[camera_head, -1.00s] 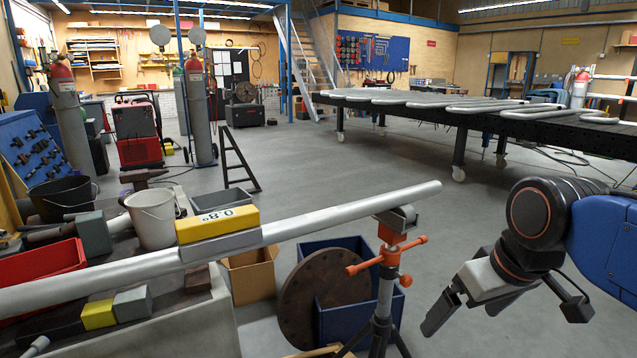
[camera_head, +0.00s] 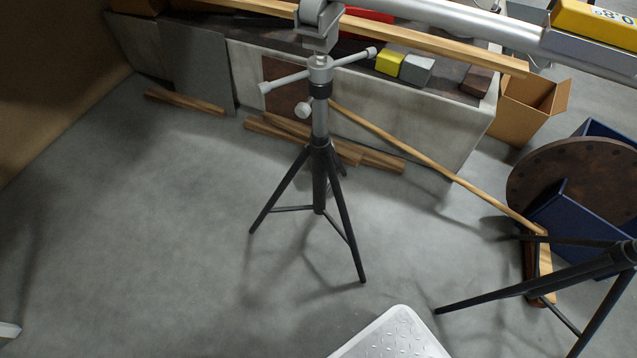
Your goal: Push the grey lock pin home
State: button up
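A grey-headed pipe stand (camera_head: 319,150) on a black tripod stands upright at the upper middle. Its grey T-handles (camera_head: 285,82) spread to both sides below the roller head. A short grey pin with a round knob (camera_head: 303,109) sticks out to the lower left of its column, just under the handles. This looks like the lock pin, and its knob end stands clear of the column. How deep it sits cannot be told. My gripper is out of view, and nothing touches the pin.
A grey pipe (camera_head: 450,22) runs along the top, with a yellow level (camera_head: 598,24) on it. A wooden strip (camera_head: 440,170) leans diagonally to the right. Wood pieces (camera_head: 300,138) lie behind the stand. A second tripod (camera_head: 560,285) stands lower right. Floor at left is clear.

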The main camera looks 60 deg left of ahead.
aim_at(303, 110)
jog(key=k+j+u, duration=0.4)
jog(key=j+u, duration=0.25)
jog(key=l+u, duration=0.1)
jog(key=u, duration=0.8)
